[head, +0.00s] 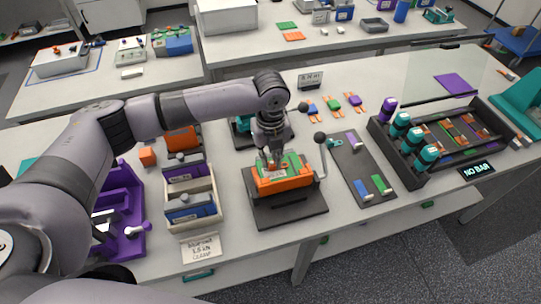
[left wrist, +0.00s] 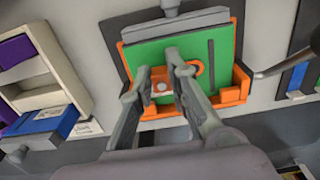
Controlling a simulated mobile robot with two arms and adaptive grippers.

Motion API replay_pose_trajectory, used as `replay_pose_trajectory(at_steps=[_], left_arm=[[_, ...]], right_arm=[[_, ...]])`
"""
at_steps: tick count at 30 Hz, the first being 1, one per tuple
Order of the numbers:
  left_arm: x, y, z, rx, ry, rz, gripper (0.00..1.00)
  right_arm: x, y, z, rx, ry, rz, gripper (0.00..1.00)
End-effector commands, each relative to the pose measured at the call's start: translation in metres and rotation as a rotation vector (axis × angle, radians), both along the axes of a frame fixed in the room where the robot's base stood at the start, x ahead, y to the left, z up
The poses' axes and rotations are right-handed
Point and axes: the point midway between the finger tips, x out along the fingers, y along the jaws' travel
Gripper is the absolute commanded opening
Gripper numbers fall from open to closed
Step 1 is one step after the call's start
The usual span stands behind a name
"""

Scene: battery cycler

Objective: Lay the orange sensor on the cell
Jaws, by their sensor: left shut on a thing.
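The green cell (left wrist: 148,52) lies flat in the orange nest (left wrist: 128,62) of a fixture, seen at the lower middle of the left wrist view's upper half. In the head view the green cell (head: 293,162) and orange nest (head: 285,183) sit on a dark base plate (head: 290,211). My left gripper (left wrist: 168,82) points down over the cell, shut on the small orange sensor (left wrist: 159,86). An orange loop shows by the right finger and seems part of the sensor. I cannot tell whether the sensor touches the cell. My right gripper is not in view.
A dark rack (head: 408,178) lies farther right. Several coloured pieces lie behind.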

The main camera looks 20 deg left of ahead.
Motion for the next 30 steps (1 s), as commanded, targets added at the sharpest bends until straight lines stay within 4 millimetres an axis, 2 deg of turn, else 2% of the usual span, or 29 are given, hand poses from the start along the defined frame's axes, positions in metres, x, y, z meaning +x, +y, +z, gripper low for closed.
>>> replay_pose_trajectory(at_steps=[1,2,12,23,26,30], left_arm=[[0.0,0.0,0.0,0.0,0.0,0.0,0.0],[0.0,0.0,0.0,0.0,0.0,0.0,0.17],[0.0,0.0,0.0,0.0,0.0,0.001,0.39],[0.001,0.0,0.005,0.001,-0.001,0.001,0.39],[0.001,0.0,0.017,0.0,-0.004,0.001,0.39],[0.001,0.0,0.045,0.0,-0.005,0.001,0.39]], right_arm=[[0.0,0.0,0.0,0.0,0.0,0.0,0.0],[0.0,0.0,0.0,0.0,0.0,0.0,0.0],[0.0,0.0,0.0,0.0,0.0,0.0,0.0],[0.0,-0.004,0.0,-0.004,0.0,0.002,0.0],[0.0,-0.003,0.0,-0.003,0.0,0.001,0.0],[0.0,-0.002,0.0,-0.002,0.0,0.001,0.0]])
